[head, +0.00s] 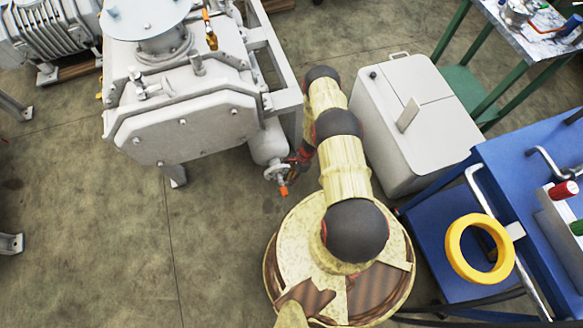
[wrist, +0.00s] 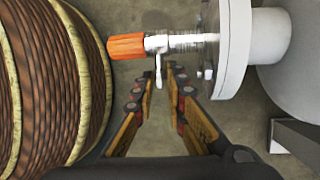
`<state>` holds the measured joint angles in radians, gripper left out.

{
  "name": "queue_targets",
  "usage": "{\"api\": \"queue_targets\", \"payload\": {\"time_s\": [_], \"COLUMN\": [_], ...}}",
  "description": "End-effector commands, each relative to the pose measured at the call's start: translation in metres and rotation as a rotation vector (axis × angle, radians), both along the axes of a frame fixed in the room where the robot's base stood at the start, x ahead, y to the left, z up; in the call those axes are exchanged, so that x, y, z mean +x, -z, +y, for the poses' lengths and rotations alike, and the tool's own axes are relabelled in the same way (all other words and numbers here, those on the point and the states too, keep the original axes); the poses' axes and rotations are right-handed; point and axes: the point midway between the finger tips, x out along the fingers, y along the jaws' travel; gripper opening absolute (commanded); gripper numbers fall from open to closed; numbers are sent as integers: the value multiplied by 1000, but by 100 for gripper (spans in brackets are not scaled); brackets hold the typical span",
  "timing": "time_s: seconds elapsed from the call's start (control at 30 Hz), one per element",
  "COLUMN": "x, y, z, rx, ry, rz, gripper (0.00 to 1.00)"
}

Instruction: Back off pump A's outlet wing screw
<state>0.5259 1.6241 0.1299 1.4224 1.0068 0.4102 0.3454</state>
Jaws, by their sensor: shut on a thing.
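Pump A's outlet wing screw (wrist: 158,62) shows in the wrist view as a small pale metal wing hanging below a shiny shaft. An orange tip (wrist: 127,46) sits at the left end of that shaft, and a round pale flange (wrist: 232,50) is at its right. My gripper (wrist: 161,74) comes up from below, its fingertips on either side of the wing, shut on it. In the head view my gripper (head: 300,163) is beside the outlet flange (head: 277,171), with the orange tip (head: 284,190) below. The fingertips' exact contact is too small to tell there.
The large pale pump (head: 180,125) stands at upper left. A grey-white cabinet (head: 415,135) stands right of my arm. A blue cart (head: 525,175) with a yellow ring (head: 480,248) is at the right. Bare concrete floor (head: 100,250) lies at lower left.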

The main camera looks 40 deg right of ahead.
Motion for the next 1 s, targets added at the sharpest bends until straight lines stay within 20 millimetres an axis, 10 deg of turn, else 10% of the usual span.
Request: {"api": "queue_targets", "payload": {"time_s": [1.0], "x": [-4], "y": [-1], "z": [1], "rx": [-74], "ry": [0], "rz": [-246], "gripper": [0]}}
